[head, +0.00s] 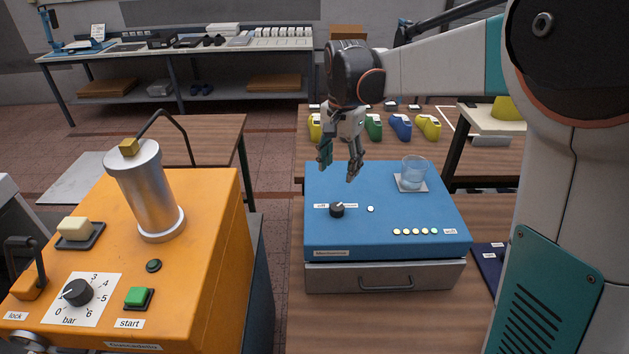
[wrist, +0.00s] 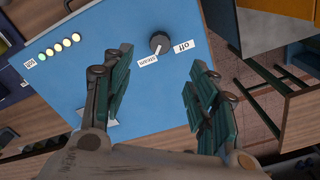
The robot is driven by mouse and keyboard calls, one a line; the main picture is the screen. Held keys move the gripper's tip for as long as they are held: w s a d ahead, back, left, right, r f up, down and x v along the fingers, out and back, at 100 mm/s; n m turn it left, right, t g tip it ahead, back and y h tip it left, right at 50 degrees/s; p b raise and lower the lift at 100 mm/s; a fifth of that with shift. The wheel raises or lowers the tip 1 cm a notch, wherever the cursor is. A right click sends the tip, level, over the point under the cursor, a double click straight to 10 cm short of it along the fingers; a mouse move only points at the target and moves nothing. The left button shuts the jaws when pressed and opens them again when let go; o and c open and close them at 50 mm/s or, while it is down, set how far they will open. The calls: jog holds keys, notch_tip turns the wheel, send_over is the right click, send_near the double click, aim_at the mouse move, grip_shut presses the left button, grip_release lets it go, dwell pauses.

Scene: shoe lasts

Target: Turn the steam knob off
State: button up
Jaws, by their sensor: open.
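The steam knob (head: 337,210) is a small black dial with a white pointer line on top of a blue machine box (head: 390,232). It also shows in the wrist view (wrist: 159,42), beyond my fingertips. There the label "off" (wrist: 184,46) lies to its right and the label "steam" (wrist: 148,60) below it. The pointer line points down, towards the "steam" label side. My gripper (head: 339,169) is open and empty above the box, behind and above the knob, not touching it. In the wrist view its fingers (wrist: 161,62) are spread wide.
A glass of water (head: 413,171) stands on a white coaster at the box's back right. Several small lights (head: 415,231) line its front right. An orange machine (head: 200,255) with a metal cylinder (head: 150,195) stands to the left. Coloured shoe lasts (head: 400,126) stand behind.

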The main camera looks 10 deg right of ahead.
aim_at(336, 207)
notch_tip(336, 207, down, 14)
jog(key=b, duration=0.2)
jog(key=shift+w+b, duration=0.1)
jog(key=shift+b, duration=0.2)
jog(key=c, duration=1.1)
